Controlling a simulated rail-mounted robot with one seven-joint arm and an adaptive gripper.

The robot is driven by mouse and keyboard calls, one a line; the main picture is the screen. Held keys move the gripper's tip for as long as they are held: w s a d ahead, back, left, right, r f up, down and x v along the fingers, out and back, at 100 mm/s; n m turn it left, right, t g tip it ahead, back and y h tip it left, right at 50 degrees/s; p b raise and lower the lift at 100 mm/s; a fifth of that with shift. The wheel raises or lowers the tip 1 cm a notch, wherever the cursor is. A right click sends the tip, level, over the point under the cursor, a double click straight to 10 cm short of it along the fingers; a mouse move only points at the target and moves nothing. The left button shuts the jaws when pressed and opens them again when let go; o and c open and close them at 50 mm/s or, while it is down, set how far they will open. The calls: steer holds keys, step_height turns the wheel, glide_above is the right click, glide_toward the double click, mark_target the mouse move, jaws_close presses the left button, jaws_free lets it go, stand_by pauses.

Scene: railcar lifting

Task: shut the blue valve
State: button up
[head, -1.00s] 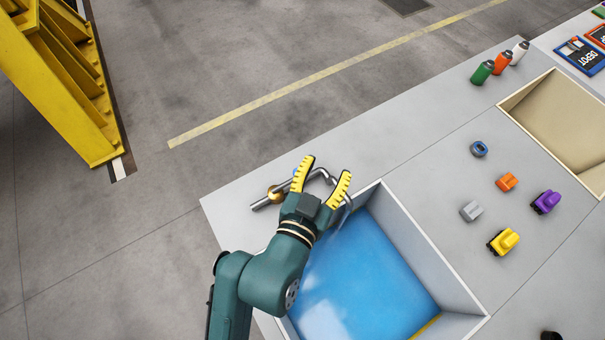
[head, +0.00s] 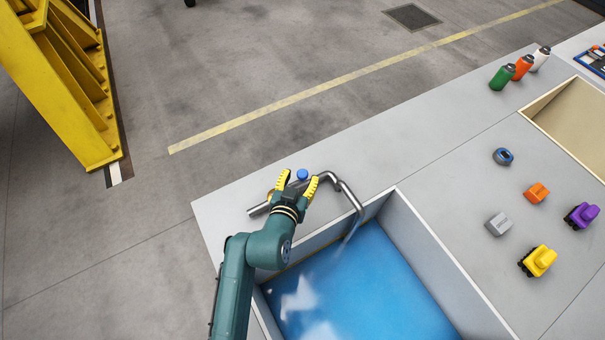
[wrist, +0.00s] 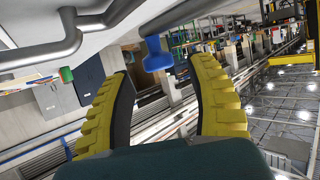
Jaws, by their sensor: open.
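The blue valve (head: 302,174) is a small round knob on the grey metal pipe (head: 344,188), just beyond my gripper in the head view. In the wrist view the blue valve (wrist: 158,54) shows ahead, between the fingertips and a little past them. My gripper (head: 298,183) is open and empty, with its yellow fingers spread and apart from the valve as far as I can see. The grey pipe (wrist: 75,45) runs across the upper left of the wrist view. The curved spout hangs over a basin of blue water (head: 385,280). The gripper covers part of the pipe.
Toy railcars in yellow (head: 537,261) and purple (head: 581,215), with small grey, orange and blue pieces, stand on the counter at right. A yellow steel frame (head: 60,90) stands at far left.

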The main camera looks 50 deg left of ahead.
steer(key=shift+x, duration=1.45)
jaws_close()
steer(key=shift+d+f+b, duration=0.1)
steer(key=shift+b, duration=0.35)
